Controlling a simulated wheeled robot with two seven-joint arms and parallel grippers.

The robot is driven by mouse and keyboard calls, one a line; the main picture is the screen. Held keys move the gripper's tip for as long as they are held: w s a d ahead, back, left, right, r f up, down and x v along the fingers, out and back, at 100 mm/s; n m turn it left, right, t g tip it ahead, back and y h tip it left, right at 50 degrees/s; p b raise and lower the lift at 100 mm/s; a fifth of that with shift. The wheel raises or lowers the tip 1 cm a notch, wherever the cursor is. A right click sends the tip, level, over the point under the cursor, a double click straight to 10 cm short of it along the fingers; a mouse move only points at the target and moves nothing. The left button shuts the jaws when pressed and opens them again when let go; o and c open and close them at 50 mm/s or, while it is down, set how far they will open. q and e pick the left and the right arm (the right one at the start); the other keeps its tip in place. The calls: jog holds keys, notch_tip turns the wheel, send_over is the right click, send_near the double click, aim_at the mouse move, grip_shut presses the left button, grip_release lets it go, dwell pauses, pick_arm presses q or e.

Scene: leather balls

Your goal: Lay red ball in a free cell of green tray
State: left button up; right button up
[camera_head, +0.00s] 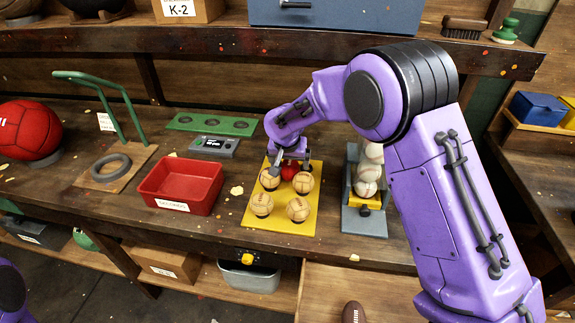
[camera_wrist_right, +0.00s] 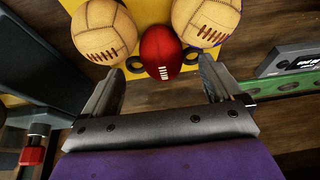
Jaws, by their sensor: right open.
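The red ball (camera_head: 289,171) sits on a yellow board (camera_head: 254,217) among several tan stitched balls (camera_head: 298,209). My right gripper (camera_head: 291,159) is over the back of this board, at the red ball, and hides part of it. In the right wrist view the red ball (camera_wrist_right: 160,50) lies between and just beyond the open fingertips (camera_wrist_right: 162,72), with a gap on each side. The green tray (camera_head: 212,124) lies behind and left of the board; its several round cells look empty. Part of the tray also shows in the wrist view (camera_wrist_right: 280,87). My left gripper is out of view.
Tan balls (camera_wrist_right: 103,30) flank the red ball closely. A grey device (camera_head: 215,146) stands between the tray and a red bin (camera_head: 181,184). A rack of white balls (camera_head: 367,181) stands right of the board. A shelf (camera_head: 220,40) overhangs the back.

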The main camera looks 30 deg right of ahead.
aim_at(289, 164)
jog(key=shift+d+f+p, duration=0.4)
jog(key=shift+f+p, duration=0.3)
jog(key=shift+f, duration=0.05)
jog(key=w+f, duration=0.3)
jog(key=f, duration=0.1)
jog(key=shift+d+f, duration=0.1)
jog(key=shift+d, duration=0.3)
jog(key=shift+s+r, duration=0.3)
jog(key=shift+s, duration=0.1)
jog(key=shift+c, duration=0.2)
jog(key=shift+w+f, duration=0.1)
jog(key=shift+f, duration=0.05)
jog(key=c, duration=1.1)
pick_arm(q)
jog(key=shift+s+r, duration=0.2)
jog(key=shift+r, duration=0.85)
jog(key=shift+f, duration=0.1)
